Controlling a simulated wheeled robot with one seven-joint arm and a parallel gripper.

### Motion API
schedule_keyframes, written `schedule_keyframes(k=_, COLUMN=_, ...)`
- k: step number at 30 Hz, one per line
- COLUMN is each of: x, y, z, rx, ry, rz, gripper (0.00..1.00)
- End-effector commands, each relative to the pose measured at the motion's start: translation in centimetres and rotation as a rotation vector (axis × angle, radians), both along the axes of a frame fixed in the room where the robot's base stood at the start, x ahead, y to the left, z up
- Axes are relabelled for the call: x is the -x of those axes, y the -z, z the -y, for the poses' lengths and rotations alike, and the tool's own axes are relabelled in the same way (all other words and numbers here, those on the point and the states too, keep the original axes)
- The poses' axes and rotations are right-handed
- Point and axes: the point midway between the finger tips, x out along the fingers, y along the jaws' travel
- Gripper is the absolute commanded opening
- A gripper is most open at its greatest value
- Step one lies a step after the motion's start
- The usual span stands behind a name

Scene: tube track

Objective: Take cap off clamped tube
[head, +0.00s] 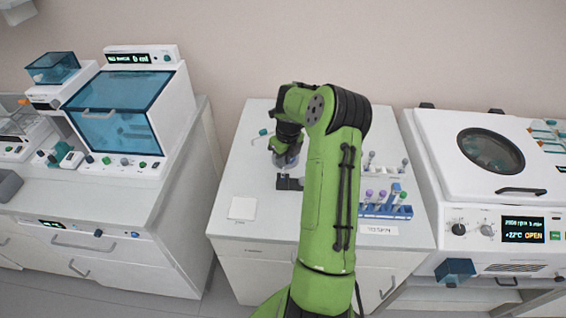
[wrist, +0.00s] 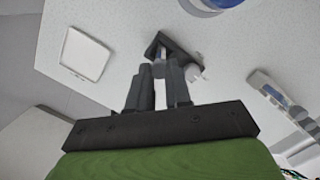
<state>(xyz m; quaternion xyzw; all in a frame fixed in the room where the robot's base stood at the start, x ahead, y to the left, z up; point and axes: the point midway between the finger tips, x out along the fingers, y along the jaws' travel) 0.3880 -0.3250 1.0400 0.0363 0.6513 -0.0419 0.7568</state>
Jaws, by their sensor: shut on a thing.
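A small dark clamp (wrist: 178,48) stands on the white bench top, with a pale knob (wrist: 196,73) on its side. In the head view the clamp (head: 289,184) shows just below my gripper (head: 287,165). In the wrist view the fingers of my gripper (wrist: 162,72) point at the clamp and are shut on the cap end of the tube. A narrow pale, bluish strip of the tube (wrist: 160,57) shows between the fingertips and the clamp. The fingers hide most of the cap, and I cannot tell whether it is still seated on the tube.
A blue rack (head: 374,213) with several purple- and green-capped tubes stands right of my arm, with a pale rack (head: 376,172) behind it. A white square pad (head: 242,208) lies front left. A centrifuge (head: 490,195) stands right, a blue-lidded machine (head: 120,112) left. Bench left of the clamp is mostly clear.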

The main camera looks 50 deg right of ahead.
Motion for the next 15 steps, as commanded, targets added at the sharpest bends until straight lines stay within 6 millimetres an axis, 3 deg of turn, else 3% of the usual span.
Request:
schedule_keyframes(k=5, x=-0.1, y=-1.7, z=0.1, rx=0.006, ry=0.0, rz=0.004, gripper=0.0)
schedule_keyframes(k=12, x=-0.1, y=-7.6, z=0.1, rx=0.004, ry=0.001, rz=0.004, gripper=0.0)
schedule_keyframes(k=15, x=-0.1, y=-9.3, z=0.0, rx=0.003, ry=-0.001, rz=0.003, gripper=0.0)
